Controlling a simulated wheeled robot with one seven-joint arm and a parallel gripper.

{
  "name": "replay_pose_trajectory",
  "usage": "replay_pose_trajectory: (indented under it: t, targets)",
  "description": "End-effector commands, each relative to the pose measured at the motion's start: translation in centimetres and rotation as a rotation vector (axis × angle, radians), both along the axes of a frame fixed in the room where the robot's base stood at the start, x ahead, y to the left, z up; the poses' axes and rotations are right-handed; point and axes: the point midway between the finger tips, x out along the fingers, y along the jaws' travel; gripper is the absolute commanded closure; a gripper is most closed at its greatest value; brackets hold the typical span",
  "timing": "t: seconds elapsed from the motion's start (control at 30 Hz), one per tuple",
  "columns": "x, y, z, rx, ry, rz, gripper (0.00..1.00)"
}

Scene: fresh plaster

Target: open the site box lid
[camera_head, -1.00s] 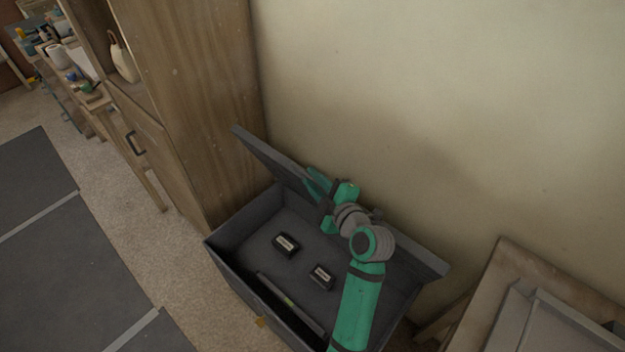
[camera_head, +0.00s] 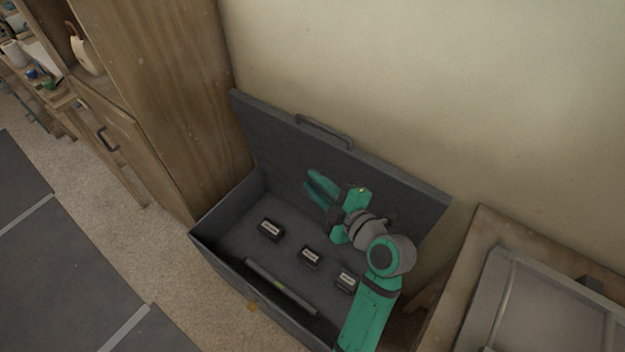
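The site box (camera_head: 222,255) is a dark grey chest on the floor against the wall. Its lid (camera_head: 290,150) is raised and stands steeply up at the back, with its inner face and a bar handle (camera_head: 323,131) on its top edge in view. My green gripper (camera_head: 322,188) is in front of the lid's inner face, above the box's inside, well below the handle. I cannot tell whether it touches the lid. Nothing shows between its fingers, and the gap between them is unclear. My arm hides the right part of the box.
Several small dark labelled boxes, such as one (camera_head: 271,229), and a long level-like bar (camera_head: 280,286) lie inside the box. A wooden cabinet (camera_head: 170,100) stands close on the left. A wooden-framed panel (camera_head: 540,290) is on the right.

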Motion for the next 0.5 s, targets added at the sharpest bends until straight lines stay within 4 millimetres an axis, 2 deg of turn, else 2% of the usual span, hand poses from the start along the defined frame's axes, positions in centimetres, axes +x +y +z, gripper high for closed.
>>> replay_pose_trajectory:
  t: [0.37, 0.5]
  targets:
    - [0.0, 0.0, 0.0, 0.002, 0.001, 0.000, 0.81]
    - [-0.3, 0.4, -1.2, 0.040, 0.030, -0.032, 0.81]
